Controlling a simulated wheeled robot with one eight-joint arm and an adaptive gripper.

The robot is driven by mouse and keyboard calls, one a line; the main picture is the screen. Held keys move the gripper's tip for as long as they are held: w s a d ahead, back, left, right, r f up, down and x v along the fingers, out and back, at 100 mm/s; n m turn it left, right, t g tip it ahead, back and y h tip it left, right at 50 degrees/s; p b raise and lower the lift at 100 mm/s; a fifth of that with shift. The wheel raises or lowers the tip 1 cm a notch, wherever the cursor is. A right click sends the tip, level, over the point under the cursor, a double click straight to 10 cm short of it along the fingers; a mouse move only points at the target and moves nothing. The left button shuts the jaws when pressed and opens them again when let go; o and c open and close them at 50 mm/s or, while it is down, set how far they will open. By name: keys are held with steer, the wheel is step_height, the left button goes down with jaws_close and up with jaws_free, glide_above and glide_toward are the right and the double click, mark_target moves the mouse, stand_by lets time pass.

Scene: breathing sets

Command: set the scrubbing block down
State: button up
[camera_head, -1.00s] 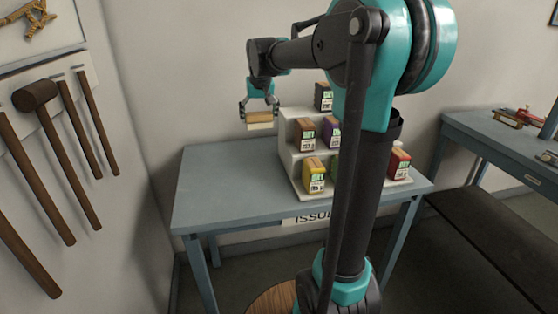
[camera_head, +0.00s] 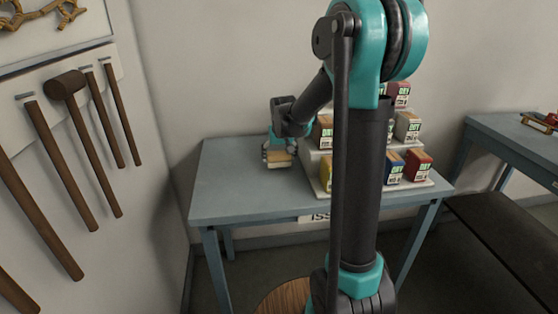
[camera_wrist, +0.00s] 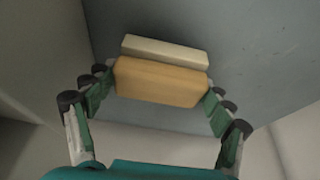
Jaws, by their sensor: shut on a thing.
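The scrubbing block (camera_head: 278,160) has a tan wooden body and a paler cream layer. My gripper (camera_head: 278,152) is shut on it, over the left part of the blue-grey table (camera_head: 235,190). In the wrist view the block (camera_wrist: 160,82) sits between the two fingers of my gripper (camera_wrist: 160,90), one at each end. Its cream layer (camera_wrist: 165,50) lies on the far side, with the grey-blue table top (camera_wrist: 255,50) behind it. The block is low at the table, but I cannot tell whether it touches the top.
A white stepped stand (camera_head: 315,168) with several coloured boxes (camera_head: 418,165) is close to the right of the block. My arm hides part of it. The table's left and front area is bare. Hammers (camera_head: 66,86) hang on the left wall; another table (camera_head: 500,140) stands right.

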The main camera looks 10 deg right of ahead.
steer(key=shift+f, duration=0.8)
steer(key=shift+f, duration=0.1)
steer(key=o, duration=1.2)
steer(key=shift+c, duration=0.2)
